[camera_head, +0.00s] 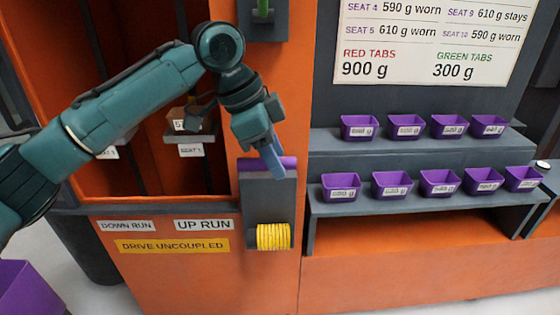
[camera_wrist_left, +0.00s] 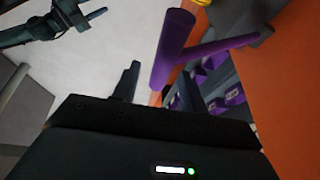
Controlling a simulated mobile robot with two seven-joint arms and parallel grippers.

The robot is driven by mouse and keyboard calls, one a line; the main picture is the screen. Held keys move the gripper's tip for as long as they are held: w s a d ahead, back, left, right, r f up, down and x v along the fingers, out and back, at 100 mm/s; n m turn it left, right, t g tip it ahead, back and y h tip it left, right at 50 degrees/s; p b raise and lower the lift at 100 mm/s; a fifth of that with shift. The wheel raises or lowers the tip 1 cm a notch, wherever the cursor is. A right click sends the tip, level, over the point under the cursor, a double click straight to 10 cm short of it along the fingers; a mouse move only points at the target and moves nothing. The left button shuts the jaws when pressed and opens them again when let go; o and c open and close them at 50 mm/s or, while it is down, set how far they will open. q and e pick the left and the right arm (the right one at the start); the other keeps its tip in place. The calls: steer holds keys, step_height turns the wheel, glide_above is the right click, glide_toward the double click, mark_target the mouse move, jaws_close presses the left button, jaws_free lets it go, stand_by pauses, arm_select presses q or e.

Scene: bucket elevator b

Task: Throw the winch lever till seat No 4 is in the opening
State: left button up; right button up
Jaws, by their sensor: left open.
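The purple winch lever (camera_head: 247,163) sticks out above a grey panel on the orange front, to the right of the opening. Its round purple handle (camera_wrist_left: 173,48) and side arm (camera_wrist_left: 222,45) show in the left wrist view. My left gripper (camera_head: 276,168) is at the lever, open, fingers pointing down. In the left wrist view the handle lies ahead of the gap between its fingers (camera_wrist_left: 157,92); I cannot tell whether they touch it. Seats with small labels (camera_head: 190,150) hang in the opening; their numbers are hard to read. A second gripper, apparently my right (camera_wrist_left: 97,9), shows there; its jaw state is unclear.
A yellow rope drum (camera_head: 273,236) sits below the lever. A green handle (camera_head: 263,8) is above. Several purple weight bins (camera_head: 440,183) stand on two grey shelves at right. Signs read "DOWN RUN", "UP RUN" (camera_head: 204,224) and "DRIVE UNCOUPLED" (camera_head: 172,246).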

arm_select(q)
steer(key=shift+x, duration=1.3)
steer(key=shift+c, duration=0.3)
jaws_close()
